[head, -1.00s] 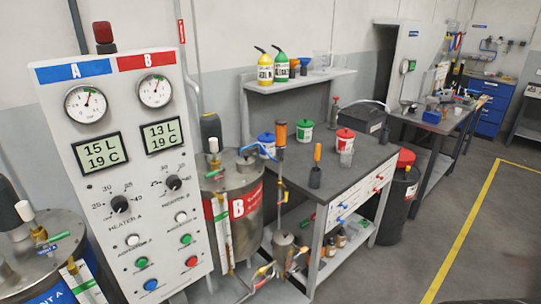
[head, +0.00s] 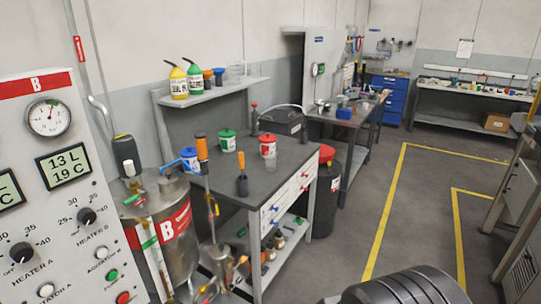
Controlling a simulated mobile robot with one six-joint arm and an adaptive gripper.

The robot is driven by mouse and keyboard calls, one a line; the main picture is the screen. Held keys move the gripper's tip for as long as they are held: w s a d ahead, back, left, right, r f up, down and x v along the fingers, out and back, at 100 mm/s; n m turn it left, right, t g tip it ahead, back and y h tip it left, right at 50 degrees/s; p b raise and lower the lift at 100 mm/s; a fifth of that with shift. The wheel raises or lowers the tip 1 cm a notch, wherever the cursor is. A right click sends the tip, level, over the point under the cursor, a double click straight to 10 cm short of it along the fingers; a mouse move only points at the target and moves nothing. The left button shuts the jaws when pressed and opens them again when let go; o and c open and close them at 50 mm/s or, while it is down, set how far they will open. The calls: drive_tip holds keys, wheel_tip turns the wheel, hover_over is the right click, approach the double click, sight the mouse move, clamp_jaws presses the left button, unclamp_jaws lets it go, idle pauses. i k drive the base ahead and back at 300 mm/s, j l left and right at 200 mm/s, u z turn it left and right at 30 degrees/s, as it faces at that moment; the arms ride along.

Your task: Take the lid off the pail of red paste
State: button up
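The red-lidded pail (head: 268,149), white with a red label, stands upright on the dark workbench (head: 225,183), near its back right side. Its red lid (head: 267,137) sits on top, and the paste inside is hidden. A pail with a green lid (head: 227,141) and a pail with a blue lid (head: 189,160) stand to its left on the same bench. My gripper is not in view. A dark rounded part at the bottom edge looks like part of my own body.
A dark holder with an orange-handled tool (head: 242,183) stands nearer the bench front. A black drum (head: 326,195) stands right of the bench. The floor (head: 400,215) to the right is open.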

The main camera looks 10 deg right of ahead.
sight(266, 139)
drive_tip(key=i+l+u, duration=0.15)
drive_tip(key=i, duration=0.25)
drive_tip(key=i+l+u, duration=0.15)
drive_tip(key=i+l, duration=0.2)
drive_tip(key=i+l+u, duration=0.1)
drive_tip(key=i+l, duration=0.25)
drive_tip(key=i+l+u, duration=0.15)
drive_tip(key=i+l, duration=0.2)
drive_tip(key=i+l+u, duration=0.15)
drive_tip(key=i+l, duration=0.15)
drive_tip(key=l, duration=0.25)
drive_tip(key=i+l+u, duration=0.15)
drive_tip(key=i+l, duration=0.15)
drive_tip(key=l, duration=0.15)
drive_tip(key=i+l+u, duration=0.15)
drive_tip(key=i+l, duration=0.15)
drive_tip(key=l, duration=0.2)
drive_tip(key=i+l+u, duration=0.15)
drive_tip(key=l, duration=0.35)
drive_tip(key=i, duration=0.05)
